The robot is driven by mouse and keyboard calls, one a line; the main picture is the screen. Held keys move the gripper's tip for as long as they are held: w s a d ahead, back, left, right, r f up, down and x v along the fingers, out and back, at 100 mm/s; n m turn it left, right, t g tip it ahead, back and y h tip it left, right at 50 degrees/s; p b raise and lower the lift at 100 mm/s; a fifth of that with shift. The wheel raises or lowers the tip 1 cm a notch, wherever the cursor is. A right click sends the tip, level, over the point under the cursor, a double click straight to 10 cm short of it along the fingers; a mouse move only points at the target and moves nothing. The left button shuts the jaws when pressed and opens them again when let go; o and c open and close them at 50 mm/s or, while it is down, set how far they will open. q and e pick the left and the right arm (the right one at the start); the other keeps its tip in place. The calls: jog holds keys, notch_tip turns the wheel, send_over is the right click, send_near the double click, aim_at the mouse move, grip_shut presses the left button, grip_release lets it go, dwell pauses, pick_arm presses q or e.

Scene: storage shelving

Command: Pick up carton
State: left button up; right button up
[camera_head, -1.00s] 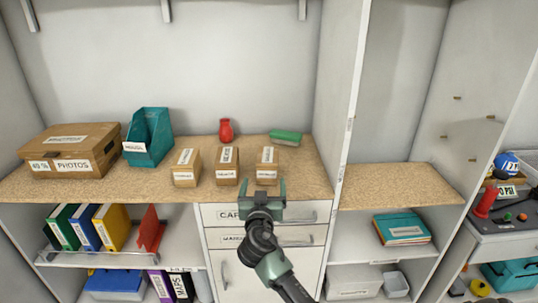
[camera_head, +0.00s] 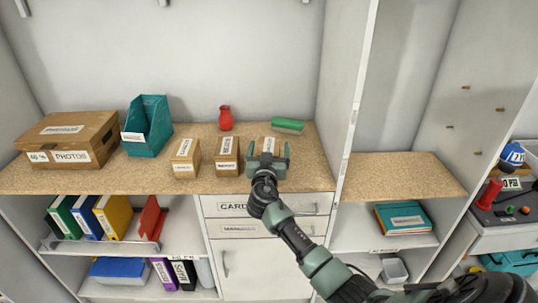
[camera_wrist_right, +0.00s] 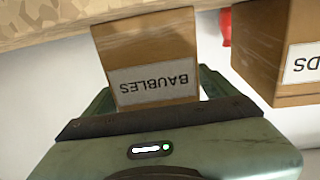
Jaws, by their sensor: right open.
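Three small brown cartons with white labels stand in a row on the cork-coloured shelf. The right-hand carton (camera_head: 269,146) is partly hidden by my right gripper (camera_head: 268,156). In the right wrist view this carton (camera_wrist_right: 148,52) reads "BAUBLES", upside down, and sits between my open fingers, which are on either side of it. I cannot tell whether they touch it. The middle carton (camera_head: 228,158) and the left carton (camera_head: 185,158) stand to the left. My left gripper is not in view.
A teal magazine holder (camera_head: 148,128) and a large photos box (camera_head: 68,140) are further left. An upright panel (camera_head: 345,130) bounds the shelf on the right.

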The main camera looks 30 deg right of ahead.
jog(key=c, duration=1.9)
jog(key=shift+o, duration=0.2)
jog(key=shift+r, duration=0.1)
notch_tip(320, 180, up, 20)
jog(key=shift+b, duration=0.45)
